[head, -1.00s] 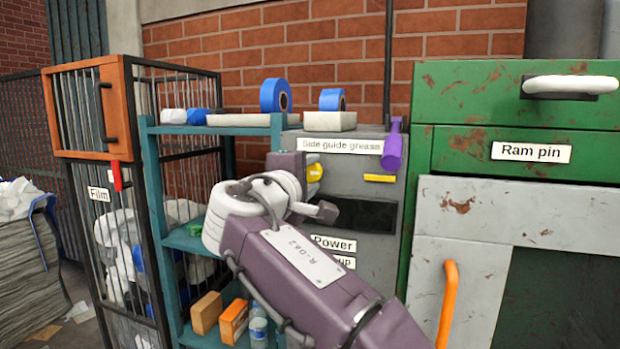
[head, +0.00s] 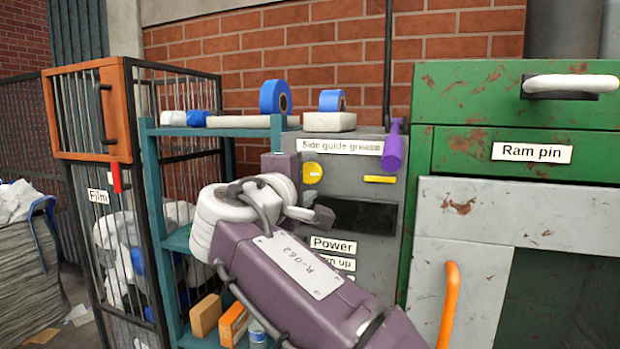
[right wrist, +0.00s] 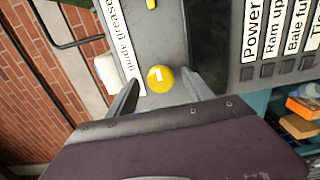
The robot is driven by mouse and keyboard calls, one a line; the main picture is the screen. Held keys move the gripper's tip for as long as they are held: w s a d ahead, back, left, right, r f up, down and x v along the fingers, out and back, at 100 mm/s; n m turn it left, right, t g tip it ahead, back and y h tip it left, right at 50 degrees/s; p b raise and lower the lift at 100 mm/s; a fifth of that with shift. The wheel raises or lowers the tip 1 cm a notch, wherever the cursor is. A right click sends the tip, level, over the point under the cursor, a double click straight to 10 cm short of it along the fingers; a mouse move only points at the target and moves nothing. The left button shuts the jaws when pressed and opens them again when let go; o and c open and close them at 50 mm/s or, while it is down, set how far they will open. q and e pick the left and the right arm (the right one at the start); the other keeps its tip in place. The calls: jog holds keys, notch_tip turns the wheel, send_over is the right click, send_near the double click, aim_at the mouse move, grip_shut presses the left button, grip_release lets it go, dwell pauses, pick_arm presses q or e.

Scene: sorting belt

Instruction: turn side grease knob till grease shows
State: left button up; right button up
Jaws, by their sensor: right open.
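The round yellow knob (head: 313,172) with a small pale mark sits on a grey panel, under the label "Side guide grease" (head: 340,146). It also shows in the right wrist view (right wrist: 160,79). A short yellow bar (head: 380,179) shows on the panel to the knob's right. My right gripper (right wrist: 162,92) is open, its two fingers on either side of the knob in that picture. Nothing is held, and a gap seems to lie between fingers and knob. In the head view its fingers are mostly hidden by my wrist. My left gripper is out of view.
A purple handle (head: 393,146) stands at the panel's right edge. A green cabinet (head: 470,100) is to the right. A teal shelf (head: 155,200) with boxes and a wire film cage (head: 98,215) are to the left. Button labels such as "Power" (head: 333,244) sit lower on the panel.

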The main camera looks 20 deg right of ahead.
jog(key=b+v, duration=0.1)
jog(key=v, duration=0.6)
jog(key=shift+s+a, duration=0.1)
jog(key=shift+s, duration=0.05)
jog(key=w+d+f+g+y, duration=0.2)
jog(key=f+g+y, duration=0.15)
jog(key=f, duration=1.35)
jog(key=w+d+f+g+y, duration=0.15)
jog(key=f+g, duration=0.25)
jog(key=f, duration=1.3)
jog(key=s+d+f+m+g+y, duration=0.2)
jog(key=s+f+m, duration=0.4)
jog(key=s+f, duration=0.3)
jog(key=s+d+f+m+g+y, duration=0.2)
jog(key=s+f+m+g+y, duration=0.1)
jog(key=s+f, duration=0.7)
notch_tip(320, 180, down, 3)
jog(key=m+g, duration=0.1)
jog(key=m, duration=0.1)
jog(key=shift+s+m, duration=0.35)
jog(key=shift+m, duration=0.05)
